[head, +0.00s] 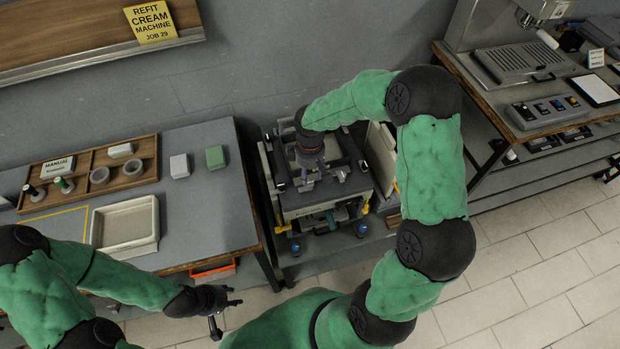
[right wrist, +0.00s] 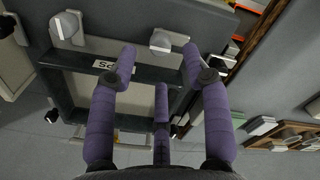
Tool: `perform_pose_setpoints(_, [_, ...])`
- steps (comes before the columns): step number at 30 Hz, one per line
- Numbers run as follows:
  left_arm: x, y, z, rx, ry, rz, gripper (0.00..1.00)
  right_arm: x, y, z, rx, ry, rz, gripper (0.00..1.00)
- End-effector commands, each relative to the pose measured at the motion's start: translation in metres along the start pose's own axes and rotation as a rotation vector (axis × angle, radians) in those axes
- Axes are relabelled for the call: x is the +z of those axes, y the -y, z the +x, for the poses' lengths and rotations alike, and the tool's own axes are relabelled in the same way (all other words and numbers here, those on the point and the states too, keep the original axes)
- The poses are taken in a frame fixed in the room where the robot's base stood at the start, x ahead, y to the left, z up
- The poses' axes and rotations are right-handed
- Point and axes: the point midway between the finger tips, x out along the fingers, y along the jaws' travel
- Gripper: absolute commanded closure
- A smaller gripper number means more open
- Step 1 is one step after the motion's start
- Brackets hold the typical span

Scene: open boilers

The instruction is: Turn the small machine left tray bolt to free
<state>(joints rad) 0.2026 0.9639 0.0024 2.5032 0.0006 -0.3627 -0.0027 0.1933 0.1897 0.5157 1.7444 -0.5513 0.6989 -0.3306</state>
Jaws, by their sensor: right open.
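The small machine (head: 325,206) stands beside the left table, a dark open frame with grey and blue parts on its front. My right gripper (head: 322,180) is over its top, reaching down from above. In the right wrist view its purple fingers (right wrist: 158,64) are spread and hold nothing. A grey bolt-like knob (right wrist: 160,42) shows between and beyond the two upper fingertips, apart from them. A similar knob (right wrist: 67,28) is at the upper left. I cannot tell which is the left tray bolt. My left gripper (head: 226,312) is open and empty, near the left table's front edge.
The left table (head: 205,215) holds a cream tray (head: 125,226) and a wooden organiser (head: 90,170) with cups and small blocks. An orange bin (head: 213,271) sits under its edge. A bench with a larger machine (head: 520,63) stands right. The tiled floor at right is clear.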

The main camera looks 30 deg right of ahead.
Motion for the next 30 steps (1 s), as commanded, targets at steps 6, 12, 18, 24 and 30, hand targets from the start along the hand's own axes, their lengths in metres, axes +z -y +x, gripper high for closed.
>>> perform_pose_setpoints(6, [0.0, 0.0, 0.0, 0.0, 0.0, 0.0, 0.6, -0.001, -0.001, -0.044, 0.003, -0.004, 0.0, 0.51])
perform_pose_setpoints(12, [0.0, 0.0, 0.0, 0.0, 0.0, 0.0, 0.6, -0.001, 0.0, -0.069, 0.001, -0.002, -0.001, 0.51])
perform_pose_setpoints(18, [0.0, 0.0, 0.0, 0.0, 0.0, 0.0, 0.6, 0.0, 0.001, -0.076, -0.001, 0.0, 0.0, 0.51])
perform_pose_setpoints(24, [0.0, 0.0, 0.0, 0.0, 0.0, 0.0, 0.6, 0.0, 0.0, -0.077, -0.001, 0.0, 0.0, 0.51])
perform_pose_setpoints(30, [0.0, 0.0, 0.0, 0.0, 0.0, 0.0, 0.6, 0.0, 0.0, -0.077, -0.001, 0.0, 0.0, 0.51])
